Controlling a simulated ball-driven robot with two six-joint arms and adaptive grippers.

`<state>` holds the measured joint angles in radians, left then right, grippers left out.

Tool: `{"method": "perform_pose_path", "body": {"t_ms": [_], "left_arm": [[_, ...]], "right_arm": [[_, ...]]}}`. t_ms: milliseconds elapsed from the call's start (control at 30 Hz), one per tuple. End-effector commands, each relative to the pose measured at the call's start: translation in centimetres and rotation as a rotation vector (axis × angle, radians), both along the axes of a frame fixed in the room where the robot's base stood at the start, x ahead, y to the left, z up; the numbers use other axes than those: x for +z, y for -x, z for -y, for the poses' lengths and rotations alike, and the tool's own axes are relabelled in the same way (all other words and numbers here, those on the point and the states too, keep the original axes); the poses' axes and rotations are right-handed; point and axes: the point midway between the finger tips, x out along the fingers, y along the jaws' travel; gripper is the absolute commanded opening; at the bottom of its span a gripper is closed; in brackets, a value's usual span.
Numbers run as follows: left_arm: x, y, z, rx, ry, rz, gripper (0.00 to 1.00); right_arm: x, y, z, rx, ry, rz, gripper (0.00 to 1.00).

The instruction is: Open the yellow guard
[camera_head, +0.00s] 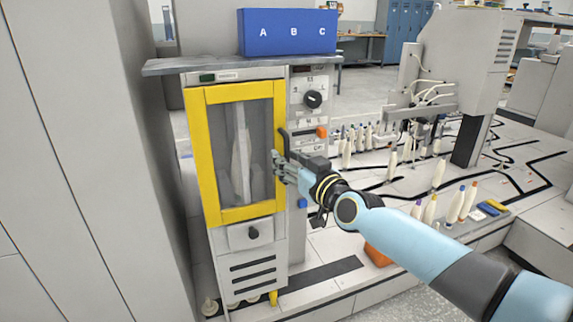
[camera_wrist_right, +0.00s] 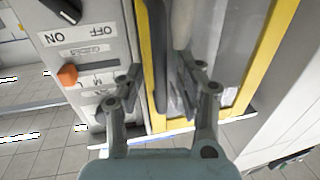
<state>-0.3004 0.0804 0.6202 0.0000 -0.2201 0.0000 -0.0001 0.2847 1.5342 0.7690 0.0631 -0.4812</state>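The yellow guard (camera_head: 204,150) is a yellow-framed clear door on the front of a grey cabinet, and it looks shut. A whitish upright shape shows behind its pane. A dark vertical handle (camera_head: 283,143) runs along its right edge; it also shows in the right wrist view (camera_wrist_right: 155,50). My right gripper (camera_head: 278,166) is at the lower part of this handle. In the right wrist view its fingers (camera_wrist_right: 162,80) are spread, with the handle between them and gaps visible on both sides. My left gripper is not in view.
A tall grey wall panel (camera_head: 80,150) stands close on the left. Several bobbins stand on the right.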

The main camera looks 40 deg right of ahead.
Motion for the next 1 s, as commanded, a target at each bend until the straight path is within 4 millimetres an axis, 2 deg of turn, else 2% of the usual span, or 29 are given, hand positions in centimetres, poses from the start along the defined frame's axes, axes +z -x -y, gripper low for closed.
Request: {"method": "perform_pose_path", "body": {"t_ms": [100,367,667,1000], "left_arm": [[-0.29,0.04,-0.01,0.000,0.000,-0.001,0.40],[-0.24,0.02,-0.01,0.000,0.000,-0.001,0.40],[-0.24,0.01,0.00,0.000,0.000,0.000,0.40],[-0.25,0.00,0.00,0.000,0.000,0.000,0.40]], "right_arm": [[-0.03,-0.70,0.01,0.000,-0.001,0.000,0.36],[0.06,-0.82,0.01,0.000,0.000,0.000,0.36],[0.05,-0.79,0.00,0.000,0.000,0.000,0.00],[0.04,-0.79,0.01,0.000,0.000,0.000,0.00]]}}
